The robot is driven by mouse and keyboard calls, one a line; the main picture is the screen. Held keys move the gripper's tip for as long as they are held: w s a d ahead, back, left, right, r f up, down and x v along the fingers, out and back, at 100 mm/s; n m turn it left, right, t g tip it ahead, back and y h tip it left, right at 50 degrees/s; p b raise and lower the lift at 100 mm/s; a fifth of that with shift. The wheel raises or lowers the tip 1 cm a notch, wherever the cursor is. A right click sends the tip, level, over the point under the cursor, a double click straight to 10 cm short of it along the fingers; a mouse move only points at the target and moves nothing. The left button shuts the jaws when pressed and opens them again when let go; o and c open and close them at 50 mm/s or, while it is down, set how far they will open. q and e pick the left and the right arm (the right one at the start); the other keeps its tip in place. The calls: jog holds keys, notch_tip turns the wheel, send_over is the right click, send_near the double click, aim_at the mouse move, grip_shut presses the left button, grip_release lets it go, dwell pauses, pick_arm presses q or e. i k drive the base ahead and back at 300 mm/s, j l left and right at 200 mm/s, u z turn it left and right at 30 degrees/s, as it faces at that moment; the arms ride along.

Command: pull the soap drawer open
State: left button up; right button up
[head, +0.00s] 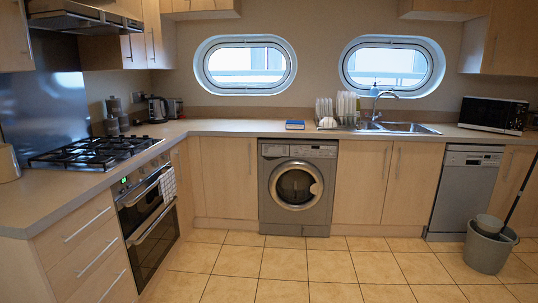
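The grey washing machine (292,214) stands under the counter at the middle of the far wall in the head view. Its soap drawer (275,150) is at the upper left of the front panel and looks flush with it, though it is small at this distance. The round door (297,185) below it looks shut. Neither of my grippers is in view.
The tiled floor (280,264) in front of the washing machine is clear. A counter with gas hob (95,151) and oven (147,215) runs along the left. A grey bucket (488,248) with a mop stands at the right, before the dishwasher (462,192).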

aim_at(268, 150)
jog(key=i, duration=0.7)
jog(key=i+u, duration=0.15)
jog(key=i, duration=1.2)
jog(key=i+l+u, duration=0.1)
jog(key=i, duration=0.55)
jog(key=i+l, duration=0.15)
jog(key=i, duration=0.5)
jog(key=i+l+u, duration=0.15)
jog(key=i, duration=0.55)
